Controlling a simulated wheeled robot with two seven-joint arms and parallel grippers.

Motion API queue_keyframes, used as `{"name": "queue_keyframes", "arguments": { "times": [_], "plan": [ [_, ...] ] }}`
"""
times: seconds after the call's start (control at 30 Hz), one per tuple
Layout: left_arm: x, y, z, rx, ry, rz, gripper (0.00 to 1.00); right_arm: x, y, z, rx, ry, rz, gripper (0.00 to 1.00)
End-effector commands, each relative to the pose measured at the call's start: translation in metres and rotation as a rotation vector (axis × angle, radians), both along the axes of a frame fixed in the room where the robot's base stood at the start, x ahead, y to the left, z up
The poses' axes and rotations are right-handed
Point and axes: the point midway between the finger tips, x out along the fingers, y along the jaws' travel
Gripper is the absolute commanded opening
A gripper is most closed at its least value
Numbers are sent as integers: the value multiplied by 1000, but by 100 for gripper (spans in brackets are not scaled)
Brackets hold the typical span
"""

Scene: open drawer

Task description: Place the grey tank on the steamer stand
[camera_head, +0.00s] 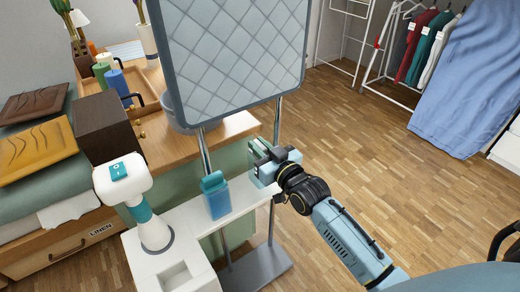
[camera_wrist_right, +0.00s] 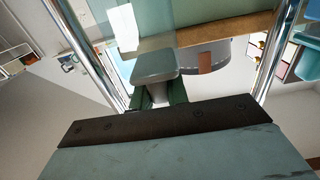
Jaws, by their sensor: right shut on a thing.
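My right gripper (camera_head: 263,156) is beside the right pole of the steamer stand (camera_head: 255,271), in front of the padded board's lower edge. In the right wrist view its dark green fingers are shut on the grey tank (camera_wrist_right: 155,64), a small block with rounded corners. In the head view the tank is mostly hidden by the gripper. The stand has metal poles, a grey base and a quilted board (camera_head: 240,55). A blue bottle-like tank (camera_head: 217,199) stands upright on the white shelf (camera_head: 188,217), left of the gripper. My left gripper is not in view.
A white and teal steamer (camera_head: 150,215) stands at the left of the shelf. Behind is a wooden dresser (camera_head: 190,148) with a grey basin (camera_head: 172,116) and a dark box (camera_head: 105,127). A clothes rack with hanging garments (camera_head: 425,50) is far right.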

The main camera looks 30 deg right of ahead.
Motion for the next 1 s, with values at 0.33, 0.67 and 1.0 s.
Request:
{"name": "queue_keyframes", "arguments": {
  "times": [0.33,0.67,1.0],
  "plan": [
    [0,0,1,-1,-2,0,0,0,0,-1,0,-3,0,0],
    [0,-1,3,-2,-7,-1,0,0,0,-3,0,-1,0,38],
    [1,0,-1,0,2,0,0,-9,-1,0,0,2,0,38]
  ]
}}
